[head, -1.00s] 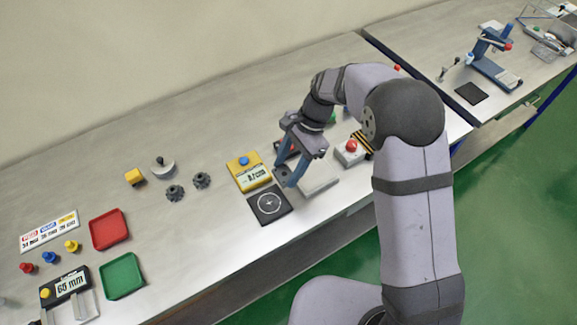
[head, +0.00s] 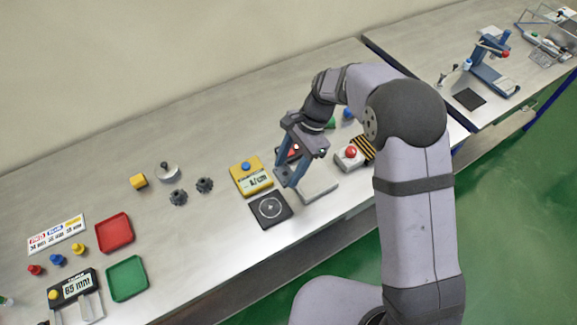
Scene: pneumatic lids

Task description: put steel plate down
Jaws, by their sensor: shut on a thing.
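My gripper (head: 288,178) is low over the bench, between the yellow scale-like box and a light grey slab. It is shut on a small grey piece, taken to be the steel plate (head: 283,174); the fingers hide much of it. I cannot tell whether the plate touches the surface under it. The light grey slab (head: 318,190) lies just right of the fingers.
The yellow box with a display (head: 251,176) stands left of my gripper. A red-button box (head: 350,155) stands to the right. Dark knobs (head: 178,197), a red tray (head: 114,233) and a green tray (head: 127,278) are further left.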

